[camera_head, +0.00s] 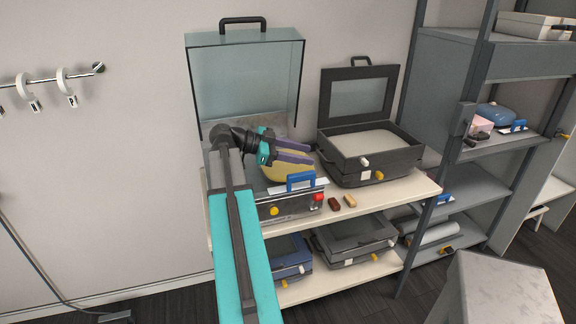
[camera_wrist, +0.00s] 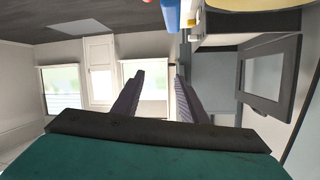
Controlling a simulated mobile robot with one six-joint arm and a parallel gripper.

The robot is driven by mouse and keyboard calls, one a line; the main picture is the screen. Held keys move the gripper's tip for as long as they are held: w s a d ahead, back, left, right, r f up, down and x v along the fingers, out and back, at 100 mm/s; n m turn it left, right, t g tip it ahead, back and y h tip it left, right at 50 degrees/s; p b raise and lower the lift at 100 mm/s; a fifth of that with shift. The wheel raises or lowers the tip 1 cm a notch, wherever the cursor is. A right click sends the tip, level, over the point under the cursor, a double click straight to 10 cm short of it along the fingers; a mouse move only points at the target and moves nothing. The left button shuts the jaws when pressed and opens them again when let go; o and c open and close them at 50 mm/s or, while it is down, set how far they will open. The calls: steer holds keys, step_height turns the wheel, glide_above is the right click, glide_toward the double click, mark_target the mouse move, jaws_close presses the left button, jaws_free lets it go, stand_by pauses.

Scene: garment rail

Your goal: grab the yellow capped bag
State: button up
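A rounded yellow bag-like thing (camera_head: 280,173) sits in the open clear-lidded case (camera_head: 262,209) on the upper shelf. My gripper partly covers it, and I cannot make out a cap on it. A yellow edge (camera_wrist: 238,4) shows at the top right of the wrist view. My gripper (camera_head: 311,155) has purple fingers and appears above the yellow thing, pointing right. In the wrist view my gripper (camera_wrist: 160,72) has its fingers apart with nothing between them.
A blue handle (camera_head: 300,180) stands at the case front, beside a red knob (camera_head: 318,197). An open black case (camera_head: 370,157) is to the right. Small brown and tan blocks (camera_head: 342,202) lie on the shelf (camera_head: 390,195). A grey rack (camera_head: 470,100) stands farther right.

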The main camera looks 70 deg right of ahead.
steer(key=w+a+f+n+h, duration=0.1)
steer(key=w+f, duration=0.1)
steer(key=w+a+f+n, duration=0.1)
steer(key=w+f, duration=0.2)
steer(key=w+a+f+n+h+p, duration=0.1)
steer(key=w+a+f, duration=0.1)
steer(key=shift+w+a+f+h, duration=0.1)
steer(key=shift+w+f+h, duration=0.1)
steer(key=shift+h, duration=0.1)
steer(key=shift+w+a+f+n, duration=0.15)
steer(key=shift+w+a+n, duration=0.05)
steer(key=shift+w+n, duration=0.15)
steer(key=p, duration=0.3)
glide_toward(312, 171)
steer(key=s+d+f, duration=0.1)
steer(key=s+d, duration=0.1)
steer(key=s, duration=0.1)
steer(key=shift+d+f, duration=0.15)
steer(key=shift+f, duration=0.2)
steer(key=shift+s+d+f, duration=0.2)
steer(key=shift+s+d, duration=0.1)
steer(key=shift+s+p, duration=0.1)
steer(key=shift+p, duration=0.2)
